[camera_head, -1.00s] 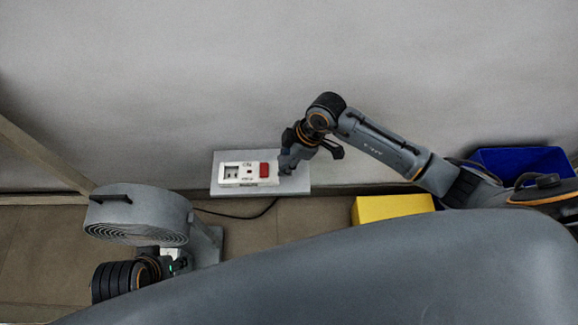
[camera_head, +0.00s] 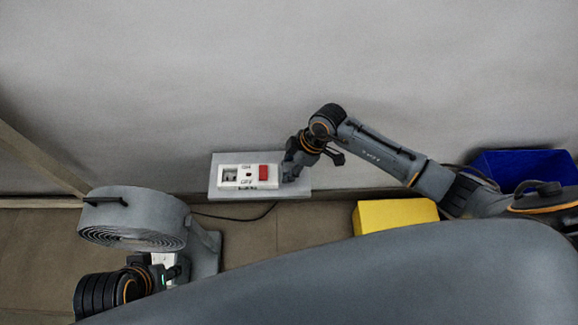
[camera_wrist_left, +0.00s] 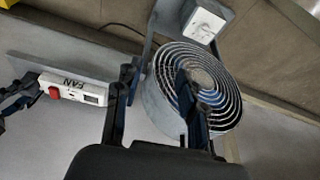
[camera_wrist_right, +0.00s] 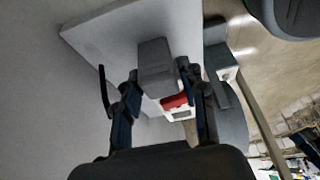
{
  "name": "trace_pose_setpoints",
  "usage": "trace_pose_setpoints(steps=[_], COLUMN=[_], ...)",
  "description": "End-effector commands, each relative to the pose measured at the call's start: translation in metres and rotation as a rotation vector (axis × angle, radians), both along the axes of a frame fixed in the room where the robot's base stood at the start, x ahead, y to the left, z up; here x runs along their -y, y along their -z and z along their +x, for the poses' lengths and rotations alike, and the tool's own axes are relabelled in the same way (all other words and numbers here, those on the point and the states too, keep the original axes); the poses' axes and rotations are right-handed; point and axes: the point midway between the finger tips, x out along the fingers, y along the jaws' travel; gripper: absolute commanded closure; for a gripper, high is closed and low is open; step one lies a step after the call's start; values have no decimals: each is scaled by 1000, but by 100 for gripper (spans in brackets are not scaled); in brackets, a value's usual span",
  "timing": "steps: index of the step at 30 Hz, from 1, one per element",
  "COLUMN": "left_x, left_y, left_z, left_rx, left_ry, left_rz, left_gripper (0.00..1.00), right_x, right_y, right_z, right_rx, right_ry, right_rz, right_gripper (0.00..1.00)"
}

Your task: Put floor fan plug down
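A grey block (camera_wrist_right: 156,68), which looks like the fan plug, stands on the right end of the pale wall board (camera_head: 228,192). My right gripper (camera_head: 292,168) is at that end. In the right wrist view its fingers (camera_wrist_right: 168,97) are apart around the block's line, with a gap beside it; contact is unclear. The grey floor fan (camera_head: 132,212) stands at the left. My left gripper (camera_head: 150,268) is low beside it. In the left wrist view its fingers (camera_wrist_left: 160,92) are apart, with the fan's coiled face behind the right finger.
A white socket strip (camera_head: 240,176) with a red switch (camera_head: 263,173) is on the board. A black cord (camera_head: 235,217) runs between the fan and board. A yellow box (camera_head: 394,215) and blue bin (camera_head: 520,165) are at the right. A white box (camera_wrist_left: 204,22) is by the fan's stand.

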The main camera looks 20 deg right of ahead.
Motion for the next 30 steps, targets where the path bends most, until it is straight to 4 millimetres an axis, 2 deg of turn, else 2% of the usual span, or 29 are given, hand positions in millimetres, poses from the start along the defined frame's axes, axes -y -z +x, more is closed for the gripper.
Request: trace_pose_setpoints(steps=[12,17,21,24,30], left_x=[0,0,1,2,3], left_y=[0,-11,-18,5,34], left_z=[0,0,2,7,14], left_rx=[0,-1,4,-16,-30], left_ry=[0,0,0,1,3], left_rz=[0,0,-2,-1,0], left_gripper=[60,60,60,60,60], right_x=[0,10,21,28,39], right_y=[-5,-28,-58,-75,-101], right_z=[0,-2,-6,-8,-11], right_rx=[1,1,2,1,1], right_ry=[-1,2,1,-1,0], right_rz=[0,-1,-1,-1,-1], right_gripper=[44,44,44,44,44])
